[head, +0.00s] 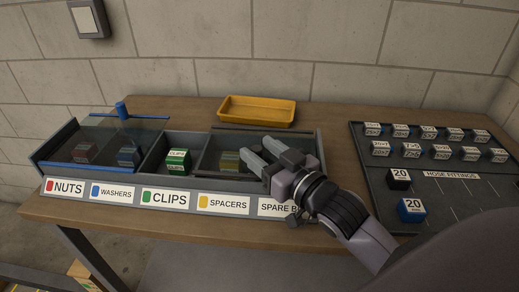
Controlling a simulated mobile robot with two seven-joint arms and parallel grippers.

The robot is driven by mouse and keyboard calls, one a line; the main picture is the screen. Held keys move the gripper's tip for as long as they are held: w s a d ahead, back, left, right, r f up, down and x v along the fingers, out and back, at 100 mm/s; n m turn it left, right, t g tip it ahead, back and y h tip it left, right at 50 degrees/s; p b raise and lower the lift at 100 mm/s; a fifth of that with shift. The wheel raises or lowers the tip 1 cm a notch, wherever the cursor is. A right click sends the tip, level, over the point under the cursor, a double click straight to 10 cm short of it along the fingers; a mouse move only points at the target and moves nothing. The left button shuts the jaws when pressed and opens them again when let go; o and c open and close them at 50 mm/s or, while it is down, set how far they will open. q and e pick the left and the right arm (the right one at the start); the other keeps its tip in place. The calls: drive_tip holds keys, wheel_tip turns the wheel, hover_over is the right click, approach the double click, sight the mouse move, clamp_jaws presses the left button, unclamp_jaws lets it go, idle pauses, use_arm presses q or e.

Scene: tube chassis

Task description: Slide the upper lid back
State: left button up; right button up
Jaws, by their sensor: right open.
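A long grey tray (171,181) with labelled compartments stands on the table. A clear lid with a blue front edge and blue knob (122,110) covers the nuts and washers compartments at the left. A second tinted lid (213,150) covers the spacers side at the right; I cannot tell for sure which lid is upper. The clips compartment between them is uncovered and holds a green block (178,162). My right gripper (260,153) is open over the tray's right part, fingers pointing left, hiding some of it. Nothing shows between its fingers. My left gripper is out of view.
A yellow bin (257,110) stands empty behind the tray. A dark board (455,195) with rows of small labelled blocks lies at the right. Table surface (160,104) is bare behind the tray's left part. A block wall (200,45) rises behind the table.

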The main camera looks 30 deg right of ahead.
drive_tip(key=shift+s+d+b, duration=0.15)
drive_tip(key=shift+s+d, duration=0.05)
drive_tip(key=shift+s, duration=0.8)
drive_tip(key=shift+s+d+b, duration=0.1)
drive_tip(key=shift+s+d, duration=0.1)
drive_tip(key=shift+s, duration=0.85)
drive_tip(key=shift+s+d+b, duration=0.15)
drive_tip(key=shift+s+d, duration=0.05)
drive_tip(key=shift+s, duration=0.8)
